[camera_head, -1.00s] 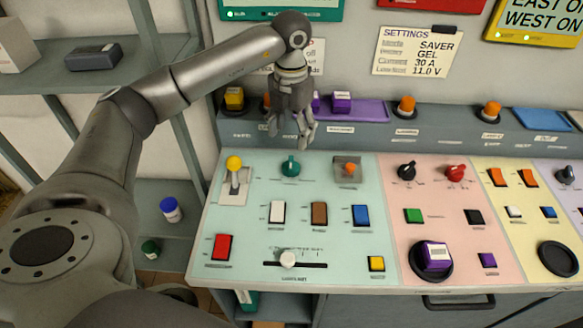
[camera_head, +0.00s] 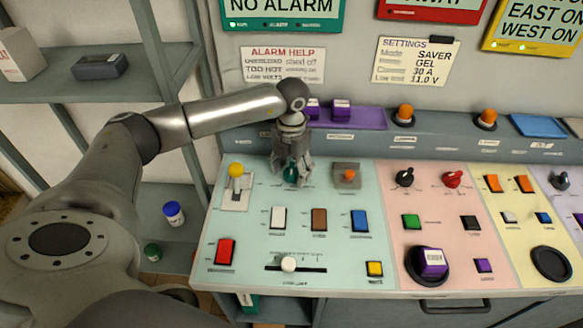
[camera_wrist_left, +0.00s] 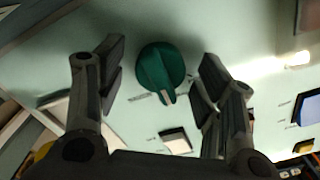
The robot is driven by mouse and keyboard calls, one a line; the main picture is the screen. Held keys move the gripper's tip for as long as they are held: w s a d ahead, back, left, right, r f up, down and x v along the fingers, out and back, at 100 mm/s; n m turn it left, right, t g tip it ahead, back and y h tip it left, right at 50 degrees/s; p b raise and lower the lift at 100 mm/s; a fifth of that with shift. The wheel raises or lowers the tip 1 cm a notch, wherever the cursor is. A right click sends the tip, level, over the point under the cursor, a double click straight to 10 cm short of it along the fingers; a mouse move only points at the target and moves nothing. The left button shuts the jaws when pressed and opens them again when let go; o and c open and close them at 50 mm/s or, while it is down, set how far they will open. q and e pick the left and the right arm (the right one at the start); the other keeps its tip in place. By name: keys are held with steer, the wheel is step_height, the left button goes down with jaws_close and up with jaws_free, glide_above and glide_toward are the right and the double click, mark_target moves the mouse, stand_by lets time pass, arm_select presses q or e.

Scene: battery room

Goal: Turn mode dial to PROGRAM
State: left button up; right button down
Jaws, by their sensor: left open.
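The green dial (camera_head: 291,173) sits on the pale teal section of the control panel (camera_head: 250,242). My left gripper (camera_head: 291,183) is directly over it, fingers pointing down, partly hiding it in the head view. In the left wrist view the green dial (camera_wrist_left: 160,70) shows a raised grip with a pale pointer mark toward the bottom of the picture. The left gripper's open fingers (camera_wrist_left: 160,85) stand on either side of the dial, with a gap visible on both sides. The printing by the dial is too small to read. My right gripper is not in view.
A yellow-knobbed lever (camera_head: 236,170) stands left of the dial, and an orange-topped toggle (camera_head: 348,176) stands right. White (camera_head: 279,218), brown (camera_head: 319,219) and blue (camera_head: 360,220) rockers lie in front. A raised ledge (camera_head: 375,144) with purple blocks runs behind.

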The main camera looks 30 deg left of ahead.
arm_select(q)
steer(key=c, duration=1)
steer(key=shift+n, duration=0.3)
steer(key=n+b, duration=0.1)
steer(key=n, duration=0.3)
steer(key=shift+n, duration=2.1)
steer(key=shift+r, duration=0.1)
steer(key=o, duration=1)
